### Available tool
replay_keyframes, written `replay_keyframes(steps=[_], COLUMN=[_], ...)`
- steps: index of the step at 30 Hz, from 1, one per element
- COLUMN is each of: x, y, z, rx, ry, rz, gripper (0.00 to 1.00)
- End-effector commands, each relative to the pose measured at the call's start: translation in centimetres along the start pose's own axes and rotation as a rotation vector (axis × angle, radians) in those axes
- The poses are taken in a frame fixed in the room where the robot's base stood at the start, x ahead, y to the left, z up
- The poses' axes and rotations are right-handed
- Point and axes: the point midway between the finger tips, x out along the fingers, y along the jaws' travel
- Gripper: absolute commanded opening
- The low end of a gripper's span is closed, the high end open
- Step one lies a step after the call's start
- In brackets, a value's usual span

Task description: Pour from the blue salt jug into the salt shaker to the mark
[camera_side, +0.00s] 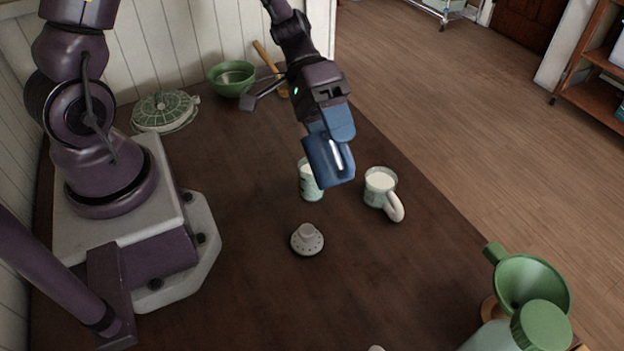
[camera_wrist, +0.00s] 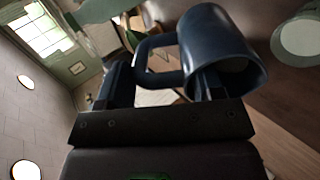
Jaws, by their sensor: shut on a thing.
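The blue salt jug (camera_side: 324,160) is held in the air, tilted, above the table; it also shows in the wrist view (camera_wrist: 222,48). My gripper (camera_side: 328,102) is shut on its handle, and in the wrist view the handle sits between my fingers (camera_wrist: 165,82). A pale green salt shaker (camera_side: 308,187) stands upright without its top, just below and behind the jug. White salt shows in it, but the jug hides part of it. Its mark and any falling stream cannot be made out. A white perforated shaker top (camera_side: 307,241) lies on the table in front.
A pale mug (camera_side: 377,186) filled with white stands close right of the shaker, its handle toward the front right. A green bowl (camera_side: 231,78) and a lidded green dish (camera_side: 165,111) stand behind. A green funnel (camera_side: 531,284) and green-capped bottle (camera_side: 540,327) stand front right. The front middle is mostly clear.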

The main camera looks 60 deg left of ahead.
Motion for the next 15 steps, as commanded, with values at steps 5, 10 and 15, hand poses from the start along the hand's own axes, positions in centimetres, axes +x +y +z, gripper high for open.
replay_keyframes(steps=[5,10,15], x=[0.4,-0.1,-1.0], y=[0.9,1.8,3.0], z=[0.0,-0.1,-0.1], rx=[0.004,0.009,0.012], ry=[0.001,0.004,0.002], rz=[-0.145,-0.25,-0.422], gripper=[0.16,0.16,0.16])
